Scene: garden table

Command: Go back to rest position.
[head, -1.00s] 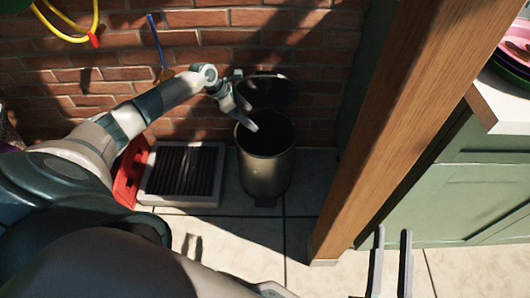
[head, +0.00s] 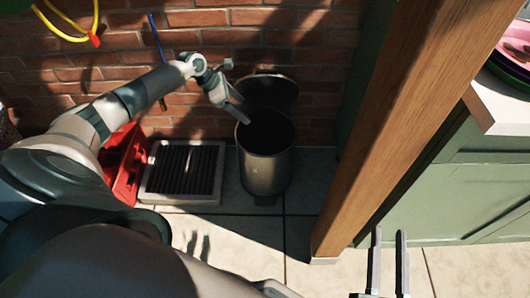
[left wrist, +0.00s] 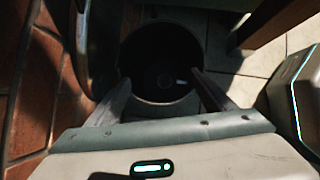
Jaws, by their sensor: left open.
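My left gripper (head: 239,113) is open and empty over the left rim of a metal trash bin (head: 265,172) in the head view. The bin stands against the brick wall with its dark lid raised. In the left wrist view my left gripper (left wrist: 160,78) has its fingers spread either side of the bin's round opening (left wrist: 158,48). A small pale item (left wrist: 181,82) shows inside the dark bin; I cannot tell what it is. My right gripper (head: 388,245) is open and empty at the bottom right of the head view, with its two fingers apart.
A wooden post (head: 385,120) stands right of the bin, before a green cabinet (head: 460,190) with pink and dark dishes (head: 515,45) on top. A red object (head: 125,165) and a grated tray (head: 182,172) lie left of the bin. A yellow hose (head: 63,30) hangs on the wall.

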